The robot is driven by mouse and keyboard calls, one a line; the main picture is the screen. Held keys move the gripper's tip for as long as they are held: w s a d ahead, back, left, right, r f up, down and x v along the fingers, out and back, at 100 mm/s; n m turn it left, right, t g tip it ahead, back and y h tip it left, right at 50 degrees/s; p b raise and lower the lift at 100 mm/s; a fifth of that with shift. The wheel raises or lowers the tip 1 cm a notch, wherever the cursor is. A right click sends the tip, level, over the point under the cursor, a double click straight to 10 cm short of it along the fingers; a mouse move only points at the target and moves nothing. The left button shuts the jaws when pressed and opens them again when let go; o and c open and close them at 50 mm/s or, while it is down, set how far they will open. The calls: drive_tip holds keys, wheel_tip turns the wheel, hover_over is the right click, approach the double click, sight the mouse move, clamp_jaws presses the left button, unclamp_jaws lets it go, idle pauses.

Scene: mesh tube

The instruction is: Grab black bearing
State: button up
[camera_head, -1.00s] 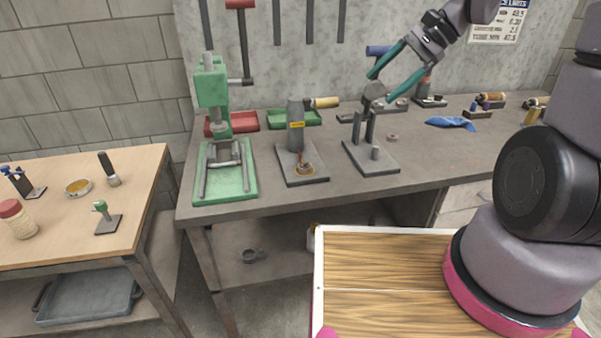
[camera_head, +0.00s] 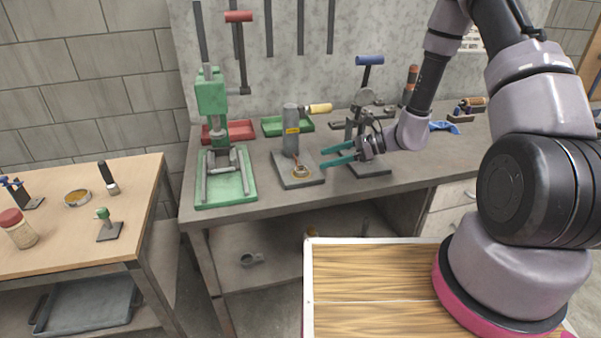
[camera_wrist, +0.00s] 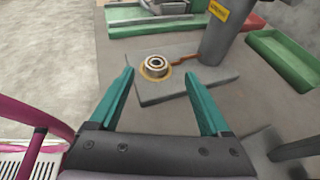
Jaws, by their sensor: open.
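The bearing (camera_wrist: 156,64) is a small dark ring with a lighter rim. In the wrist view it sits in an orange-brown ring on a grey square plate (camera_wrist: 180,88), ahead of my fingertips and between their lines. In the head view the bearing (camera_head: 301,171) is small on the same plate, beside a grey upright cylinder (camera_head: 291,132) with a yellow label. My gripper (camera_head: 331,155) has teal fingers, open and empty, pointing left toward the bearing from its right. The wrist view shows both fingers (camera_wrist: 160,88) apart, with nothing between them.
A green press (camera_head: 226,178) stands left of the plate. Red (camera_head: 238,130) and green (camera_head: 272,127) trays lie behind. A tool with a blue handle (camera_head: 369,61) stands close behind my gripper. A wooden side table (camera_head: 60,235) is at left.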

sight(298, 170)
drive_tip(key=shift+x, duration=1)
drive_tip(key=shift+s+d+f+x, duration=0.1)
drive_tip(key=shift+f+x, duration=0.1)
drive_tip(key=shift+x, duration=0.7)
drive_tip(key=shift+s+d+f+x, duration=0.1)
drive_tip(key=shift+f+x, duration=0.1)
drive_tip(key=shift+x, duration=0.7)
drive_tip(key=shift+s+f+x, duration=0.1)
drive_tip(key=shift+f+x, duration=0.05)
drive_tip(key=shift+x, duration=0.8)
drive_tip(key=shift+c, duration=0.3)
clamp_jaws()
drive_tip(key=shift+r, duration=0.1)
